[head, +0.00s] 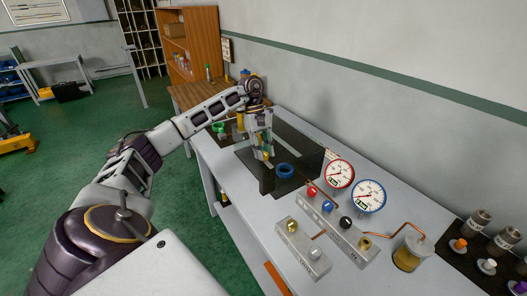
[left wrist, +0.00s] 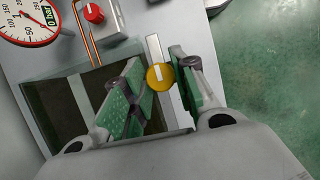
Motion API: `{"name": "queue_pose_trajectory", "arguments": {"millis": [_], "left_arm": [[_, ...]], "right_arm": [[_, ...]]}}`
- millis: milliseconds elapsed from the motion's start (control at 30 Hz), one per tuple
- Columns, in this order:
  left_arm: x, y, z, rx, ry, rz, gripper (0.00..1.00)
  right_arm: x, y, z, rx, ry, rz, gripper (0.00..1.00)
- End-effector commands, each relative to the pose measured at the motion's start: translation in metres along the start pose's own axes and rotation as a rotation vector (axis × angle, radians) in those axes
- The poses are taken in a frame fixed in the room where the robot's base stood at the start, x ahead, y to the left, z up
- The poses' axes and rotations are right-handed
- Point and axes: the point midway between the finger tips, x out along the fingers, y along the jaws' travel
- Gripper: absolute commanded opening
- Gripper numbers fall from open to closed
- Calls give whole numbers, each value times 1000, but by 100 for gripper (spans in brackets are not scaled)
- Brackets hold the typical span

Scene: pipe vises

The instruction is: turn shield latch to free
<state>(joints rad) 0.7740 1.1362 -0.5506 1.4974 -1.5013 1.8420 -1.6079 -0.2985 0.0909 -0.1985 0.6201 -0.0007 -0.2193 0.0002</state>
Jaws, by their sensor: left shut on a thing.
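The shield latch (left wrist: 160,77) is a round yellow knob with a pale pointer mark, seen between the fingers in the left wrist view. My left gripper (head: 266,152) reaches down at the near edge of the dark see-through shield (head: 297,147) in the head view. Its green-padded fingers (left wrist: 158,85) are shut on the latch, one on either side. In the head view the fingers mostly hide the latch. The shield's tinted panel also shows in the left wrist view (left wrist: 55,95). My right gripper is in neither view.
A blue ring (head: 285,171) sits by the shield. A red-rimmed gauge (head: 340,173), a blue-rimmed gauge (head: 369,196) and manifold blocks with coloured knobs (head: 302,247) stand to the right. A green cup-like part (head: 218,127) is behind the gripper.

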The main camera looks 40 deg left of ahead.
Motion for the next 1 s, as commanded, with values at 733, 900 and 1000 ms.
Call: {"name": "queue_pose_trajectory", "arguments": {"millis": [733,900,1000], "left_arm": [[-3,0,0,-1,0,2,49],[-12,1,0,-1,0,3,49],[-20,1,0,-1,0,3,49]], "right_arm": [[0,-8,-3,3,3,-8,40],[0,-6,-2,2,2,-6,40],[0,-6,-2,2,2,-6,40]]}}
